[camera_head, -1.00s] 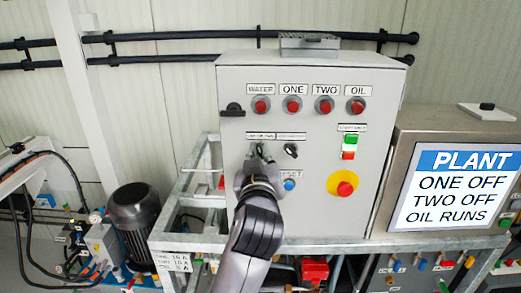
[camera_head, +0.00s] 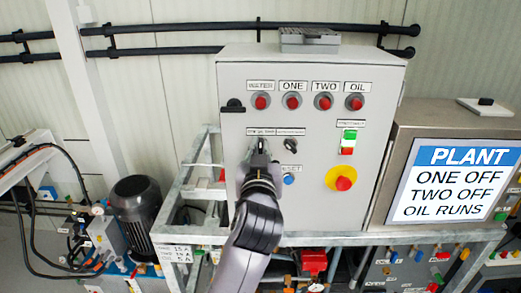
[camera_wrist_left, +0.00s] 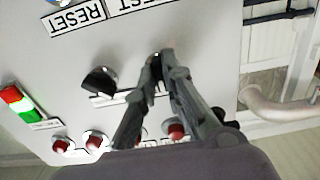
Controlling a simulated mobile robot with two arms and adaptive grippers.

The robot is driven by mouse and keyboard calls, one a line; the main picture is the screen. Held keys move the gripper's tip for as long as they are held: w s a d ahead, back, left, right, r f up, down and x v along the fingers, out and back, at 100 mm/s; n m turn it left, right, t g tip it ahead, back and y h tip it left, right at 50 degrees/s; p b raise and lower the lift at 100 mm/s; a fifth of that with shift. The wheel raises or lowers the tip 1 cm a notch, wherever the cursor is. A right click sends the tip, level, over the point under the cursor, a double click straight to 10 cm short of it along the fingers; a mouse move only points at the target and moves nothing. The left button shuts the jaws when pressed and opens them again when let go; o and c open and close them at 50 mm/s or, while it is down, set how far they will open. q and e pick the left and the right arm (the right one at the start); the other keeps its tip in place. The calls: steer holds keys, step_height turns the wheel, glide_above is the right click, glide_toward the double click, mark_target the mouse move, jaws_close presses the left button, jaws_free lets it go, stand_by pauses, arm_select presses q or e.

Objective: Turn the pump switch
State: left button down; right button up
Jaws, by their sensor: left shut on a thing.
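The grey control panel (camera_head: 330,215) faces me in the head view. My left gripper (camera_head: 259,149) is at the left one of two rotary switches, under a small label. In the left wrist view, my left gripper (camera_wrist_left: 159,62) has its fingertips closed around the dark knob of this pump switch (camera_wrist_left: 155,70). The fingers hide most of the knob, so its angle is unclear. The other black rotary switch (camera_head: 291,145) is free beside it and also shows in the left wrist view (camera_wrist_left: 99,82). My right gripper is in neither view.
A blue reset button (camera_head: 289,179) is below right of my gripper. A red emergency stop (camera_head: 343,182) on yellow, a green and red button pair (camera_head: 349,141) and a row of red lamps (camera_head: 292,101) are nearby. A screen (camera_head: 458,185) reads ONE OFF, TWO OFF, OIL RUNS.

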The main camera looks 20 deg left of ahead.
arm_select(q)
steer(key=c, duration=1.7)
jaws_free()
